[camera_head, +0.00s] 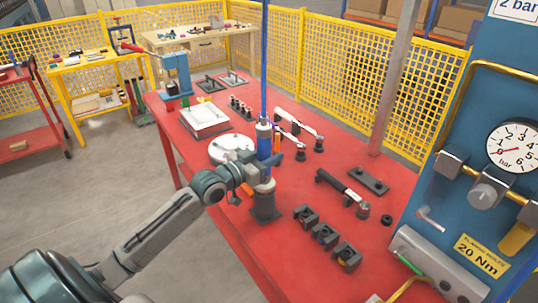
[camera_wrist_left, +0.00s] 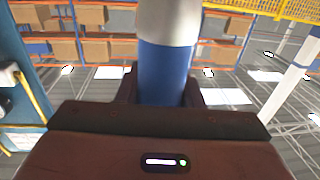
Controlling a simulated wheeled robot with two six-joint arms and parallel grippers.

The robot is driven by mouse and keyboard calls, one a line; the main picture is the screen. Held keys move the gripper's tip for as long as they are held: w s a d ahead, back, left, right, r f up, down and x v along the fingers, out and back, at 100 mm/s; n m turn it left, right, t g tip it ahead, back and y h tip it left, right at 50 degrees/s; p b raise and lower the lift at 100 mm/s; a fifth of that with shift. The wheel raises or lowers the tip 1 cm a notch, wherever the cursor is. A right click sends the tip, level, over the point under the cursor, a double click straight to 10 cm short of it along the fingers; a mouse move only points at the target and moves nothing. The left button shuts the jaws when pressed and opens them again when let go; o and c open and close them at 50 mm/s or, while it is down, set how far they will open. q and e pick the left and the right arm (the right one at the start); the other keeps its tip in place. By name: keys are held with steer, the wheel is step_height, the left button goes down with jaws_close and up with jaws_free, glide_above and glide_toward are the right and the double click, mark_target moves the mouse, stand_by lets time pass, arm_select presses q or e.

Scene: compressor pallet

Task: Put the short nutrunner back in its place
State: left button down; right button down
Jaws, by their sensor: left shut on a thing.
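The short nutrunner (camera_head: 264,145) is upright, with a blue body, a grey top and a blue hose (camera_head: 264,60) rising from it. My left gripper (camera_head: 264,165) is shut around its body; the fingers hide part of it. In the left wrist view the blue body (camera_wrist_left: 165,72) stands between the dark fingers, with its grey end above. A dark grey holder (camera_head: 266,212) stands on the red table right under the tool. The tool's lower end meets the holder's top in the picture; I cannot tell how deep it sits. My right gripper is not in view.
The red table (camera_head: 235,215) also bears a white round dish (camera_head: 231,149), a white tray (camera_head: 205,119), a black-handled wrench (camera_head: 343,190) and several dark blocks (camera_head: 324,236). A blue panel with a gauge (camera_head: 513,146) stands at the right. A grey post (camera_head: 395,80) rises behind.

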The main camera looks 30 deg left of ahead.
arm_select(q)
steer(key=shift+f+b, duration=0.55)
steer(key=c, duration=0.9)
jaws_free()
steer(key=shift+f, duration=0.15)
steer(key=shift+s+a, duration=0.2)
steer(key=shift+s, duration=0.25)
steer(key=p+v, duration=1)
steer(key=p, duration=0.4)
steer(key=shift+p, duration=0.35)
steer(key=shift+d, duration=0.2)
